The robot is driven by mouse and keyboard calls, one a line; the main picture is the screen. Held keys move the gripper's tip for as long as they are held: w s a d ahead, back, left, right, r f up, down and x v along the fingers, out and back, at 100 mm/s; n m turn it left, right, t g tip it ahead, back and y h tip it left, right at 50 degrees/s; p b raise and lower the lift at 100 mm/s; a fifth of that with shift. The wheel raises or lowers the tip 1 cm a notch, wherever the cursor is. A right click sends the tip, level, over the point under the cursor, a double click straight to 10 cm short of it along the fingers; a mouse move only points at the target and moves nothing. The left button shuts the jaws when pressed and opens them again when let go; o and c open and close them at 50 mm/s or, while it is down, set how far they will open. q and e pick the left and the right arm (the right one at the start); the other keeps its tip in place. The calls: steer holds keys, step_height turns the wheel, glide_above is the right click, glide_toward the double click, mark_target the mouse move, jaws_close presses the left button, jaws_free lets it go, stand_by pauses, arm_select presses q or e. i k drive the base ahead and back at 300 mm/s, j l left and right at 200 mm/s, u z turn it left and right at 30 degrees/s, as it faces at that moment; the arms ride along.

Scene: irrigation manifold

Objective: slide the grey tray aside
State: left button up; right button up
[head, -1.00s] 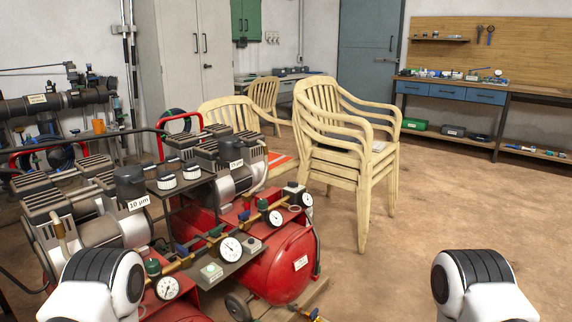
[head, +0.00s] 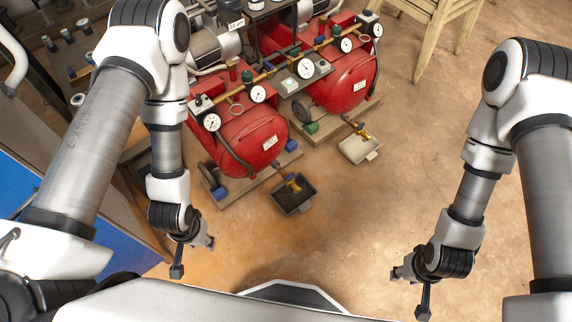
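Two small trays lie on the floor in front of the red compressors. One is a dark grey tray (head: 294,204), under the brass drain valve (head: 293,184) of the nearer compressor. The other is a pale, beige-grey tray (head: 354,152) farther back to the right, under another brass valve (head: 362,132). My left gripper (head: 193,258) is left of and nearer than the dark tray, fingers apart and empty. My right gripper (head: 410,289) is nearer and to the right of both trays, also with fingers apart and empty. Neither touches a tray.
The nearer red compressor (head: 245,137) and the farther one (head: 342,88) stand on wooden bases just behind the trays. A blue panel (head: 95,235) edges the left side. The brown floor right of the trays is clear.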

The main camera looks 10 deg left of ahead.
mark_target(288, 202)
steer(key=k+j+u, duration=0.1)
steer(key=k, duration=0.15)
steer(key=i+l+u, duration=0.1)
steer(key=i+l, duration=0.3)
steer(key=i+l+u, duration=0.15)
steer(key=i+l, duration=0.25)
steer(key=i+l+u, duration=0.1)
steer(key=i+l, duration=0.25)
steer(key=l, duration=0.3)
